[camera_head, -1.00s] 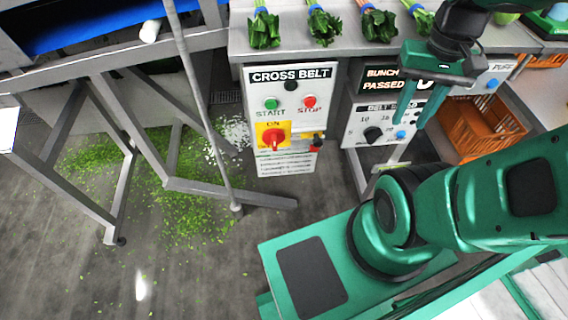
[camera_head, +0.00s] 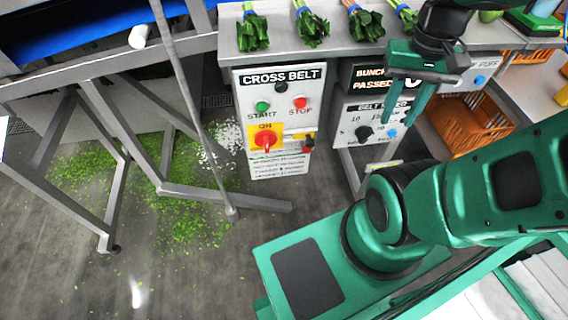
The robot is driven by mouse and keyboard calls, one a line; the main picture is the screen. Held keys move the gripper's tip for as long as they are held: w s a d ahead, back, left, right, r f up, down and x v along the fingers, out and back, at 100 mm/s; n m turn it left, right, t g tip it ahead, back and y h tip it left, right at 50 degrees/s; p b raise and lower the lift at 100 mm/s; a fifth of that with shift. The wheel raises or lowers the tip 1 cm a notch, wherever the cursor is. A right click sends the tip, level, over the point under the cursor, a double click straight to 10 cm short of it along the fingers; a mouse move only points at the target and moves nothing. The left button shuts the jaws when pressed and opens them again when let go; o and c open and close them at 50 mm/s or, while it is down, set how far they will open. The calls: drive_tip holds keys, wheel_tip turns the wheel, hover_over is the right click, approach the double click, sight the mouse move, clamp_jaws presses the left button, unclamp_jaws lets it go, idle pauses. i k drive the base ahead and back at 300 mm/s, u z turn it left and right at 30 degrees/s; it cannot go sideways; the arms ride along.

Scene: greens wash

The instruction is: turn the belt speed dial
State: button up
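The belt speed dial (camera_head: 364,133) is a black knob on a white panel (camera_head: 350,113), lettered as belt speed, below the "bunch passed" display (camera_head: 371,79). My gripper (camera_head: 402,119) is green, with its two fingers pointing down in front of the panel's right part. The fingers are a little apart with nothing seen between them. They are to the right of the dial in the picture and apart from it. They hide part of the panel's lettering and the right part of the display. A blue button (camera_head: 392,132) shows near the fingertips.
The cross belt panel (camera_head: 262,114) at left has a green start button (camera_head: 262,106), a red stop button (camera_head: 300,102) and a red rotary switch (camera_head: 266,141). Bunches of greens (camera_head: 312,28) lie on the bench above. An orange crate (camera_head: 470,122) stands at right.

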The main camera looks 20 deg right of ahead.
sight(363, 133)
drive_tip(key=u, duration=2.2)
drive_tip(key=k, duration=1.6)
drive_tip(key=z, duration=2.05)
